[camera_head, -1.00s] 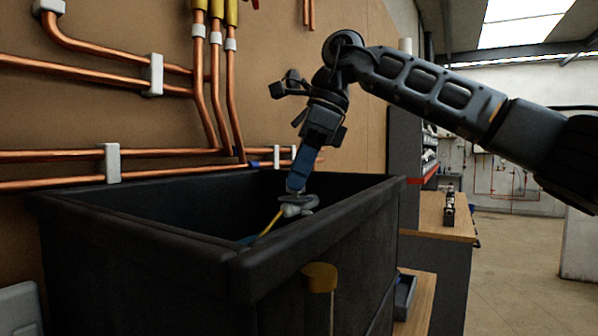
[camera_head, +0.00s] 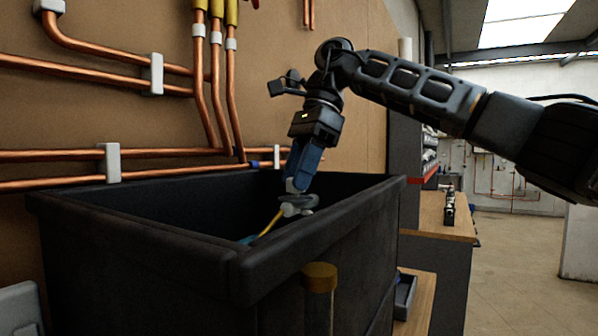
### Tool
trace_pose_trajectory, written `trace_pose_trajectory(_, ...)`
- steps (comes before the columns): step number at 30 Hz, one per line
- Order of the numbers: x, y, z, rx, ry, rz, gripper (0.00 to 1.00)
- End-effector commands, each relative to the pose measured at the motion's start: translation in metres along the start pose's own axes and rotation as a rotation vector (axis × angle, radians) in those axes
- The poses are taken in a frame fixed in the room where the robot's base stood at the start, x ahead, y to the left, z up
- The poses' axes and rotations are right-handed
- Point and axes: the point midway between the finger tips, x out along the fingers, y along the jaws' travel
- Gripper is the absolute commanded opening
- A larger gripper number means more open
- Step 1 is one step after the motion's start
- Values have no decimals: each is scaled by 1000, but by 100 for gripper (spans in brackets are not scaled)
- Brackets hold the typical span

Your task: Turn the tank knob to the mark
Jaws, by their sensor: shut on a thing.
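The black open tank (camera_head: 240,262) stands in front of me against the wall. My gripper (camera_head: 297,190) reaches down from above into the tank's opening, near its right side. Its blue fingers are shut on a small grey knob (camera_head: 297,205). A thin yellow rod (camera_head: 270,224) slants from the knob down to the left, towards a blue piece (camera_head: 248,240) partly hidden by the tank's front rim. I cannot make out the mark.
Copper pipes (camera_head: 70,154) in white clips run along the wall behind the tank. A brass-coloured capped post (camera_head: 320,280) stands at the tank's front. A wooden bench (camera_head: 430,215) is at the right, with open floor beyond.

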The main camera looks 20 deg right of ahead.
Motion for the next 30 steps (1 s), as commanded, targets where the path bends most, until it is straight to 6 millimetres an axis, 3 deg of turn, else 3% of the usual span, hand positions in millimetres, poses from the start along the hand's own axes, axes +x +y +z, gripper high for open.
trace_pose_trajectory(6, -1, 0, 0, 2, 1, -3, 3)
trace_pose_trajectory(7, -1, 0, 0, 2, 1, -4, 34)
trace_pose_trajectory(15, 0, 0, 0, 2, 0, -2, 59)
trace_pose_trajectory(23, -2, 0, 0, 2, 0, -2, 59)
trace_pose_trajectory(30, -32, -1, 0, 4, 1, -4, 59)
